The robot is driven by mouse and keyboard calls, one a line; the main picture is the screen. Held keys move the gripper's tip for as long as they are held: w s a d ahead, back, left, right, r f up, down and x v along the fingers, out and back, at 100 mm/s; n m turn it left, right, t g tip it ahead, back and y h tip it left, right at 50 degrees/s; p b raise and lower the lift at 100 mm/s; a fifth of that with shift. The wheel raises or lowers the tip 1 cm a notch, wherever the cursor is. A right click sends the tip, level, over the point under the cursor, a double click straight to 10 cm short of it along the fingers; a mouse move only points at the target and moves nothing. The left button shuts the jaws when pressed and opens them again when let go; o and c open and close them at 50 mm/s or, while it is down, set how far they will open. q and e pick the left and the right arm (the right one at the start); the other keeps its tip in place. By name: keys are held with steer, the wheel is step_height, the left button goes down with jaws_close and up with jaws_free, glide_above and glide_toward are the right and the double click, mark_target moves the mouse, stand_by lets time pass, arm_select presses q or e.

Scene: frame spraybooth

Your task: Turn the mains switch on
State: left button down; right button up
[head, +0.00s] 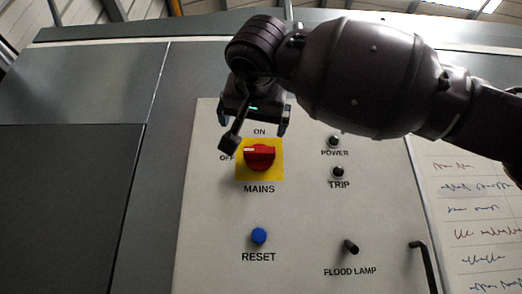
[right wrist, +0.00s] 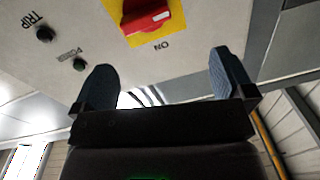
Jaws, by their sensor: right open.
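The mains switch (head: 259,157) is a red rotary knob on a yellow square plate, on a pale grey panel (head: 300,215). Its white mark points left, towards the OFF label. The switch also shows at the top of the right wrist view (right wrist: 146,17). My right gripper (head: 255,128) is just above the switch in the head view, by the ON label. In the right wrist view the gripper (right wrist: 165,85) has its two fingers wide apart, with nothing between them, and the knob lies beyond the fingertips. My left gripper does not show.
Below the switch are a blue reset button (head: 259,236) and a black flood lamp toggle (head: 350,246). Dark power (head: 333,141) and trip (head: 338,172) indicators sit to the right. A black handle (head: 424,262) stands out at lower right, beside a written sheet (head: 475,225).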

mark_target(260, 147)
steer(key=shift+n+h, duration=0.5)
steer(key=shift+n, duration=0.1)
steer(key=shift+w+d+f+p, duration=0.15)
steer(key=shift+w+p, duration=0.25)
steer(key=shift+w, duration=1.35)
steer(key=shift+w+d+r+p, duration=0.1)
steer(key=shift+w+d+p, duration=0.25)
steer(key=shift+w, duration=1.4)
steer(key=shift+w+d+f+p, duration=0.1)
steer(key=shift+w+p, duration=0.35)
steer(key=shift+w, duration=1.3)
steer(key=c, duration=0.9)
